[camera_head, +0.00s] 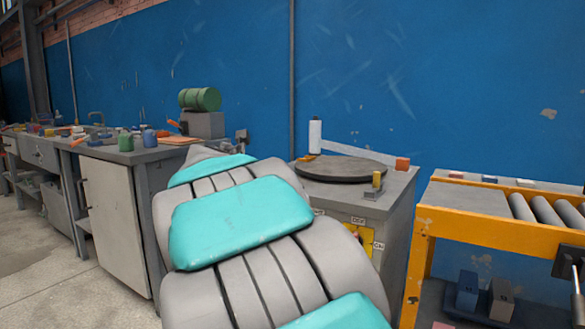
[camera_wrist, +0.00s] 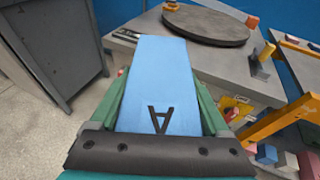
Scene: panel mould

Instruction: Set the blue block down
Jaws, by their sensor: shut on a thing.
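The blue block (camera_wrist: 160,65) is long, with a black letter A on its near end, and fills the middle of the wrist view. My gripper (camera_wrist: 163,100) is shut on it, with a green finger along each side. The block's far end overlaps the grey cabinet top (camera_wrist: 220,62) in the picture; I cannot tell whether it touches it. In the head view my arm covers the middle, and the held block and gripper are hidden behind it.
A dark round turntable (camera_head: 341,167) sits on the cabinet, with a white cylinder (camera_head: 315,136) behind and an orange block (camera_head: 402,163) at right. An orange-framed roller conveyor (camera_head: 500,234) stands right, with blue (camera_head: 467,290) and grey (camera_head: 502,298) blocks below. A cluttered bench (camera_head: 130,152) is left.

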